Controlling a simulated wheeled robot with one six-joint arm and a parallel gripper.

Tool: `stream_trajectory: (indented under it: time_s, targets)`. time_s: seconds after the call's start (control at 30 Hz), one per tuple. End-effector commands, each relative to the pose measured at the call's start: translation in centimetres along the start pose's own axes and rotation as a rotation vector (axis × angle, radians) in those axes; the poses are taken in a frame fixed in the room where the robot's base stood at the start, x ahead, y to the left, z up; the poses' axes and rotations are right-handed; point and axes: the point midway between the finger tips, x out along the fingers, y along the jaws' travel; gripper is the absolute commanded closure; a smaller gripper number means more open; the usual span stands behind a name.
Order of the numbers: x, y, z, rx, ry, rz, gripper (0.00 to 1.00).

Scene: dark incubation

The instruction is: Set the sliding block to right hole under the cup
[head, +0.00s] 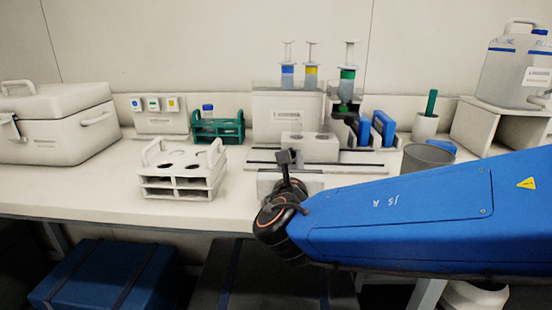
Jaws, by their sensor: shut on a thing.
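The sliding block (318,149) is a white block with two dark round holes in its top, on a low white rail base (262,167) at the bench's middle. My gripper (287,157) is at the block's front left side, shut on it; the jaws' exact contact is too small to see. A syringe with green liquid (347,80) stands upright behind and to the right of the block, above a dark part. The cup over the holes cannot be made out clearly. A grey open cup (424,161) stands to the right, partly behind my arm.
Blue and yellow syringes stand on a white box (272,118) behind. A white rack (181,183), green rack (217,130) and white case (57,125) are left. Blue-handled tools (383,128), a white pot (425,126) and a jug (515,70) on a stand are right. The front left bench is clear.

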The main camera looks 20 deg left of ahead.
Motion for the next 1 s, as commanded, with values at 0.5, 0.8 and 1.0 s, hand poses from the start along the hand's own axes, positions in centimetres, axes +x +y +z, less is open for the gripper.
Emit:
stream_trajectory:
  time_s: [0.5,0.8,1.0]
  targets:
    - [0.0,-4.9,0.0,0.001,0.000,-0.001,1.00]
    - [0.0,-4.9,0.0,0.001,0.000,-0.001,1.00]
    - [0.0,-4.9,0.0,0.001,0.000,-0.001,0.62]
